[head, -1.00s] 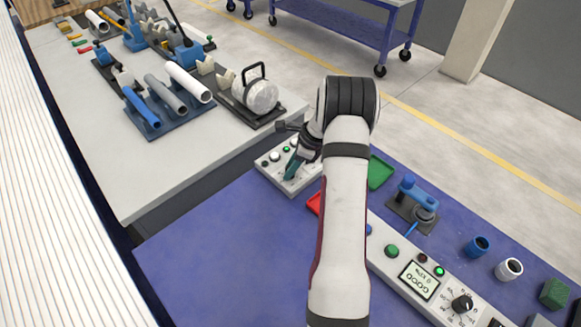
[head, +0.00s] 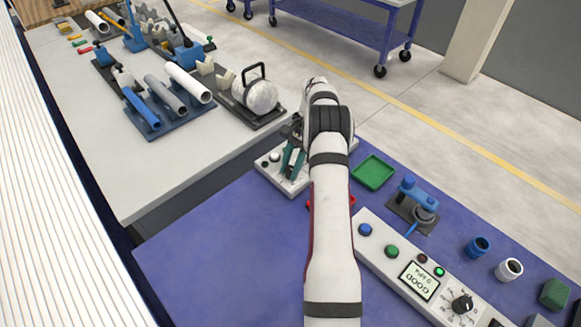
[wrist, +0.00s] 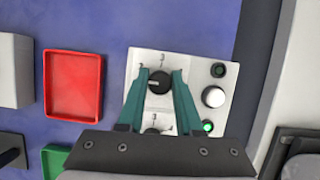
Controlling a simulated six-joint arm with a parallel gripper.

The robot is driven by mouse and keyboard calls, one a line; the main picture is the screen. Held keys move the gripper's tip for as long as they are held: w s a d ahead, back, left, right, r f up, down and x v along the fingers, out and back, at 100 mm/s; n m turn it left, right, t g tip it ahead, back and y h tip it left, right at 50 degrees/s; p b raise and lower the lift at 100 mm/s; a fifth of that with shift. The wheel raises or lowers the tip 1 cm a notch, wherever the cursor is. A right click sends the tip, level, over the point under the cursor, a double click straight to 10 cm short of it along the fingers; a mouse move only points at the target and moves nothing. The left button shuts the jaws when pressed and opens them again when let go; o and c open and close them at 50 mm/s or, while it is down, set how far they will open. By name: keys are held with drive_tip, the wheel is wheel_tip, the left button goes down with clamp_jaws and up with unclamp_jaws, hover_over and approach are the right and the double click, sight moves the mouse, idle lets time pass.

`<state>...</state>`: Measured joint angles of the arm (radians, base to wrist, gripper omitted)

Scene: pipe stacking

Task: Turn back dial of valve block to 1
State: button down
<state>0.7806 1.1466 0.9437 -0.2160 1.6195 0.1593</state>
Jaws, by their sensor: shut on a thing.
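The light grey valve block (head: 271,174) lies at the far edge of the blue table. It also shows in the wrist view (wrist: 143,59), with two black dials. My gripper (wrist: 160,85) is over it, its teal fingers shut on one black dial (wrist: 159,82), the one nearer the head camera. This dial's white mark points left in the wrist view; the numbers around it are too small to read surely. The other dial (wrist: 152,131) is partly hidden by my gripper. In the head view my gripper (head: 292,165) hides much of the block.
The block also carries a white button (wrist: 213,97) and a green lamp (wrist: 208,127). A red tray (wrist: 73,53) and a green tray (head: 372,173) are close by. A panel with a screen (head: 418,280) is at right. The blue tabletop at front left is clear.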

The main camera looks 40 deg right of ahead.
sight(289, 172)
drive_tip(key=n+g, duration=0.1)
drive_tip(key=n, duration=0.2)
drive_tip(key=n+g, duration=0.1)
drive_tip(key=n, duration=0.1)
drive_tip(key=shift+n+h, duration=0.3)
drive_tip(key=shift+n, duration=0.4)
drive_tip(key=c, duration=0.6)
unclamp_jaws()
wheel_tip(289, 172, up, 4)
drive_tip(key=shift+f, duration=0.15)
drive_tip(key=s+d+r, duration=0.1)
drive_tip(key=s+r, duration=0.1)
drive_tip(key=s, duration=0.1)
drive_tip(key=s+d+r, duration=0.1)
drive_tip(key=s+r, duration=0.2)
drive_tip(key=s, duration=0.1)
drive_tip(key=s+d+r, duration=0.2)
drive_tip(key=s, duration=0.1)
drive_tip(key=shift+s+r, duration=0.15)
drive_tip(key=shift+s, duration=0.25)
